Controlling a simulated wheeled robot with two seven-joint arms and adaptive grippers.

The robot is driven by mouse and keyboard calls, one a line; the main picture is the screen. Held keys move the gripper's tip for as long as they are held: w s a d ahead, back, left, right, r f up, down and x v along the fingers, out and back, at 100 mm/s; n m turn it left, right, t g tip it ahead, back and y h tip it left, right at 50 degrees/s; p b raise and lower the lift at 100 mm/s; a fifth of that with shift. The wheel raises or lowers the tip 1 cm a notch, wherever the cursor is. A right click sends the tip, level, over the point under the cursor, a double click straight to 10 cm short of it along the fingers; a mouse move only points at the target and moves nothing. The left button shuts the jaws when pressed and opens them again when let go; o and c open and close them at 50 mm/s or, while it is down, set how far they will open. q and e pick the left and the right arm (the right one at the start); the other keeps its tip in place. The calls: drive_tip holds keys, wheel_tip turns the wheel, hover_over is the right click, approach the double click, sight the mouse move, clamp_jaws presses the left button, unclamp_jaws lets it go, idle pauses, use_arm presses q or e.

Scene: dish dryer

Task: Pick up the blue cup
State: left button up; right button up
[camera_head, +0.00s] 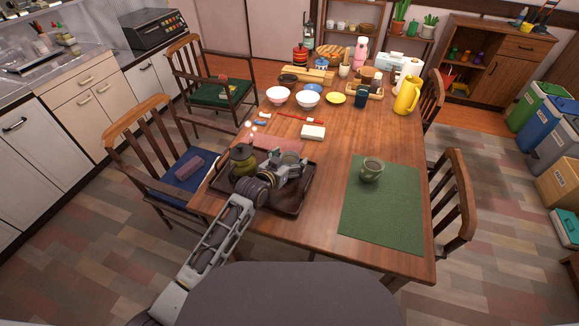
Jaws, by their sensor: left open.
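A dark blue cup (361,98) stands on the wooden table (315,215) towards the back right, left of the yellow pitcher (406,95). A small brighter blue item (313,87) sits behind the white bowl (308,99); I cannot tell what it is. My left gripper (294,163) is open over the dark tray (290,207) at the table's left front, well short of the dark blue cup. Its jaws are small and partly hidden by its own body. My right gripper is not in view.
A green mug (371,170) stands on the green mat (385,215) at the right. An olive-coloured pot (242,160) is on the tray beside my gripper. A white block (312,132) and red chopsticks (300,117) lie mid-table. Chairs surround the table.

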use_arm(q)
drive_tip(key=shift+c, duration=0.5)
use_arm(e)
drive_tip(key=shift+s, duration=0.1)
use_arm(q)
drive_tip(key=c, duration=1.1)
drive_tip(key=shift+c, duration=0.2)
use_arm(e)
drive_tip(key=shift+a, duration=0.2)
use_arm(q)
drive_tip(key=shift+r, duration=0.1)
drive_tip(key=shift+r, duration=0.8)
wheel_tip(320, 180, up, 8)
drive_tip(key=p, duration=0.1)
drive_tip(key=shift+r+p, duration=0.15)
drive_tip(key=shift+p, duration=0.25)
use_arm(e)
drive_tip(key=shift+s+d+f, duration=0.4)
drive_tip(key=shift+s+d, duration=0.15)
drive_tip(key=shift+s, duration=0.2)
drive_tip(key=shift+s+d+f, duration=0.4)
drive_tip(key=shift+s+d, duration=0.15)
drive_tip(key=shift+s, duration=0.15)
